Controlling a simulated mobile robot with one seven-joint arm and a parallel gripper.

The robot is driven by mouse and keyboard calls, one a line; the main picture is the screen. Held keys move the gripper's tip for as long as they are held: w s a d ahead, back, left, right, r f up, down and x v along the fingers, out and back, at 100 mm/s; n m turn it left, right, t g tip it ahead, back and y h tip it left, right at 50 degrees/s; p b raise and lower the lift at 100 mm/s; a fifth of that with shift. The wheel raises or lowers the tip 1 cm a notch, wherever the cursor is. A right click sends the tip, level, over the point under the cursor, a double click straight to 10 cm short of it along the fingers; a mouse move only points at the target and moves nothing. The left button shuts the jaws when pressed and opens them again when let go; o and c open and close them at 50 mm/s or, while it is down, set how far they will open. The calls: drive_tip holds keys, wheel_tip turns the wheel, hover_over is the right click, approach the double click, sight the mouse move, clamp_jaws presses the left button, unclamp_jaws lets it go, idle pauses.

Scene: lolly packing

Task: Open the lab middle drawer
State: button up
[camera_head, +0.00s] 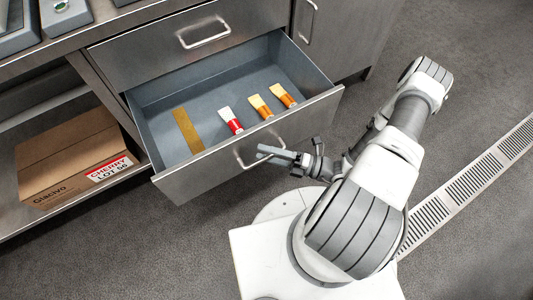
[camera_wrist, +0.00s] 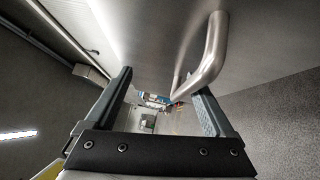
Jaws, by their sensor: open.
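The middle drawer (camera_head: 160,120) is pulled out of the grey metal cabinet in the head view, its grey inside showing. Its bar handle (camera_head: 240,160) is on the front face and shows large in the wrist view (camera_wrist: 210,62). My gripper (camera_head: 268,153) is open at this handle. In the wrist view my gripper (camera_wrist: 165,95) has its fingers apart, with the bar close to the right finger. I cannot tell whether they touch.
In the drawer lie a gold strip (camera_head: 188,130), a red and white piece (camera_head: 232,121) and two orange and cream pieces (camera_head: 262,107). The drawer above (camera_head: 150,50) is shut. A cardboard box (camera_head: 65,160) sits on the lower left shelf.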

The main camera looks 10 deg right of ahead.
drive_tip(key=s+d+r+p, duration=0.2)
drive_tip(key=s+d+r, duration=0.2)
drive_tip(key=d+r, duration=0.4)
drive_tip(key=d, duration=0.2)
drive_tip(key=shift+s+d+r, duration=0.15)
drive_tip(key=shift+s+d, duration=0.2)
drive_tip(key=a+r+m+g+h+p, duration=0.1)
drive_tip(key=r+m+h+p, duration=0.4)
drive_tip(key=r+m, duration=0.5)
drive_tip(key=s+a+r+m+g+h+p, duration=0.1)
drive_tip(key=a+r+m+h+p, duration=0.2)
drive_tip(key=r, duration=2.1)
drive_tip(key=s+a+r+m+g+h+p, duration=0.1)
drive_tip(key=a+r+m+h+p, duration=0.2)
drive_tip(key=r+m+h+p, duration=0.6)
wheel_tip(320, 180, up, 9)
drive_tip(key=m, duration=0.9)
drive_tip(key=shift+s+f+m, duration=0.2)
drive_tip(key=shift+s+m, duration=0.05)
drive_tip(key=shift+m, duration=0.15)
